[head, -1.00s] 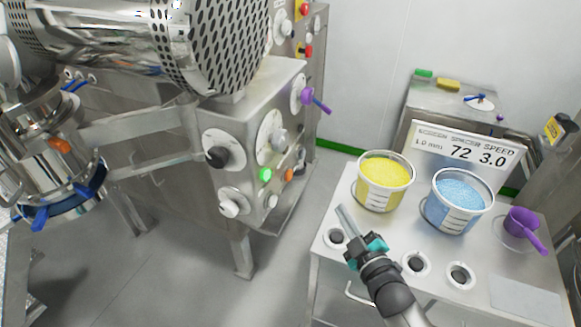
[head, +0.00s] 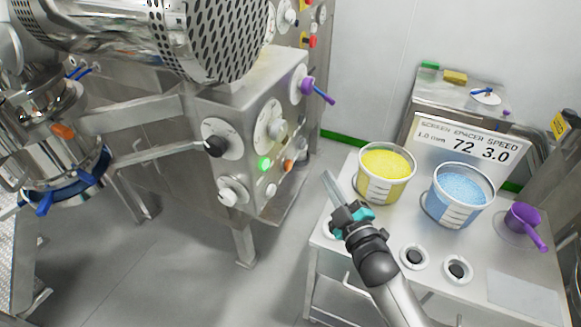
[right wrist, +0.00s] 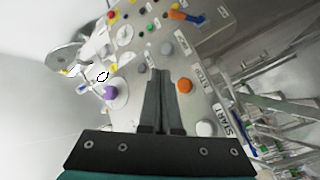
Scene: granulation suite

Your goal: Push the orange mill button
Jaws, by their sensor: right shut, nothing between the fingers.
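The orange mill button (head: 288,165) sits low on the front of the steel mill cabinet, to the right of a lit green button (head: 265,163). In the right wrist view the orange button (right wrist: 184,86) lies just right of my right gripper's fingertips (right wrist: 161,72), near a STOP label. My right gripper (head: 331,178) is shut and empty. In the head view it is right of the button, apart from it, above the near left edge of the bench. My left gripper is not in view.
Black knob (head: 215,145), white knob (head: 228,197) and purple-handled dial (head: 307,86) stick out around the panel. Yellow tub (head: 384,186) and blue tub (head: 452,212) stand on the bench (head: 520,292) beside a purple scoop (head: 524,217). Floor between mill and bench is clear.

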